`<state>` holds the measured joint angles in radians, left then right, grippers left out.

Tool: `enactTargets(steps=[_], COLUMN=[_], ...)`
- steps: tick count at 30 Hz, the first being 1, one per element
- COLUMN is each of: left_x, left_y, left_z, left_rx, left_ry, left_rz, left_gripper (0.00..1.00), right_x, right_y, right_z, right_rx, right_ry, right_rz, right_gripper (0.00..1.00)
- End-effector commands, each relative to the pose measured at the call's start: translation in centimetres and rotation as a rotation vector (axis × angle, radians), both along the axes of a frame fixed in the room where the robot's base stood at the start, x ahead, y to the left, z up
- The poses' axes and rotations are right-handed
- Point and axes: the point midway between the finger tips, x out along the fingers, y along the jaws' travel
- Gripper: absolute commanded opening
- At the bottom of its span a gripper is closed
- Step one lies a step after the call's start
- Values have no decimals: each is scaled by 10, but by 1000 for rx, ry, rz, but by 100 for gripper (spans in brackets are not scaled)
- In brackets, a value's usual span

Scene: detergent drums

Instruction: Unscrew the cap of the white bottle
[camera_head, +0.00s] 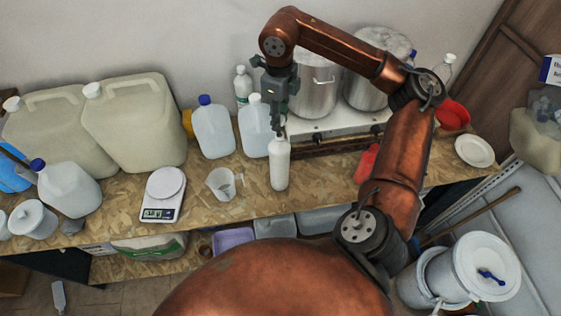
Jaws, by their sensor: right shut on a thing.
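The white bottle (279,168) stands upright on the wooden workbench (325,188), near its front edge. My right gripper (280,128) points down from above the bottle. Its fingers are shut on the cap at the bottle's top, and they hide most of the cap. I cannot tell whether the cap has turned. My left gripper is not in view.
Close behind the bottle stand a translucent jug (254,135), a jug with a blue cap (213,130) and a hot plate with steel pots (315,90). A measuring cup (222,184) and a scale (163,194) are to the left. A red object (366,162) lies right.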

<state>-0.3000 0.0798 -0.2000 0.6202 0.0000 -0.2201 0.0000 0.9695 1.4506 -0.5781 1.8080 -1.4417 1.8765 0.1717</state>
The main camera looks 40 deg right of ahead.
Motion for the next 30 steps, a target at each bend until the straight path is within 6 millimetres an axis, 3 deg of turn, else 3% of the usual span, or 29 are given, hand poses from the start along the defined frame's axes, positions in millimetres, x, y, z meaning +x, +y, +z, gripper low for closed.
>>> enactTargets(steps=[30], left_x=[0], left_y=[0], left_z=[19], left_rx=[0], left_ry=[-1], left_rz=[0], left_gripper=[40], right_x=[0], right_y=[0], right_z=[26], right_rx=[0], right_ry=[0], right_rz=[0], right_gripper=[0])
